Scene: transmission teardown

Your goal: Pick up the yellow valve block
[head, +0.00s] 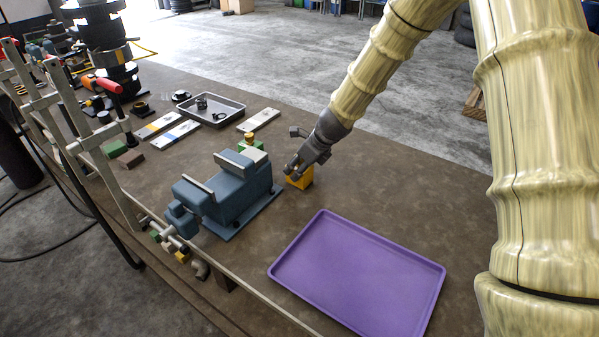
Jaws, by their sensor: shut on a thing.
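The yellow valve block (300,179) is a small yellow-orange block on the brown bench, just right of the blue vise. My gripper (301,168) reaches down onto it from above and is shut on it. The dark fingers cover part of the block's top and left side. The block appears to be at bench level; I cannot tell whether its underside touches the bench.
A blue vise (226,192) stands close on the left, with a green block (252,146) behind it. A purple tray (358,270) lies empty in front. A grey metal tray (209,112) holds small parts further back. The bench right of the gripper is clear.

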